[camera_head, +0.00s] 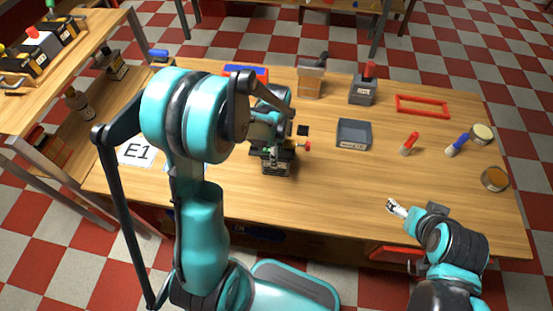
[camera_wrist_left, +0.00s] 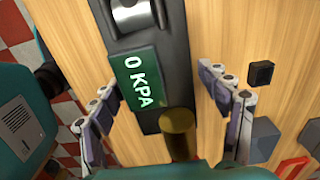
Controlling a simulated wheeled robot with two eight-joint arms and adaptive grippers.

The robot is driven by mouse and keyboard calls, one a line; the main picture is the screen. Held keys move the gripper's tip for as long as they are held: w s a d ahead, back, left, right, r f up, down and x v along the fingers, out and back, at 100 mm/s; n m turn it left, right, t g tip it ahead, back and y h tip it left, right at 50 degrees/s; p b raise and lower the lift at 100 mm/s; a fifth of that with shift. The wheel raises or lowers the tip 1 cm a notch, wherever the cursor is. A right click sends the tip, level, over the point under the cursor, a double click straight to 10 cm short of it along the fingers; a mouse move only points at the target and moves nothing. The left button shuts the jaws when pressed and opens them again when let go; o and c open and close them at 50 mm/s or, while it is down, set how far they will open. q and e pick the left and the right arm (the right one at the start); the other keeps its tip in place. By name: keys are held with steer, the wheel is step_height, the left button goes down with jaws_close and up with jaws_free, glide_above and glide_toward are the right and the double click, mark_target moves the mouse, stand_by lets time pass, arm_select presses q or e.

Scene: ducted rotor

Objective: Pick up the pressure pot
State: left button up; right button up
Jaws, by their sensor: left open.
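The pressure pot, a dark unit (camera_head: 277,160) with a green panel, stands on the table left of centre, partly hidden by my left arm. In the left wrist view, what appears to be the same unit (camera_wrist_left: 172,75) fills the middle, with a green "0 KPA" display and a brass cylinder at its near end. My left gripper (camera_wrist_left: 160,100) is open, with one finger on each side of the unit; contact cannot be told. In the head view the left gripper is mostly hidden behind the arm. My right gripper (camera_head: 396,208) is over the table's front right, its opening unclear.
A grey box with a red top (camera_head: 363,90) stands behind. The table's (camera_head: 330,195) front middle is clear.

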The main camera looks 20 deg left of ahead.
arm_select(q)
steer(key=shift+r, duration=0.1)
steer(key=c, duration=1.5)
steer(key=shift+c, duration=0.2)
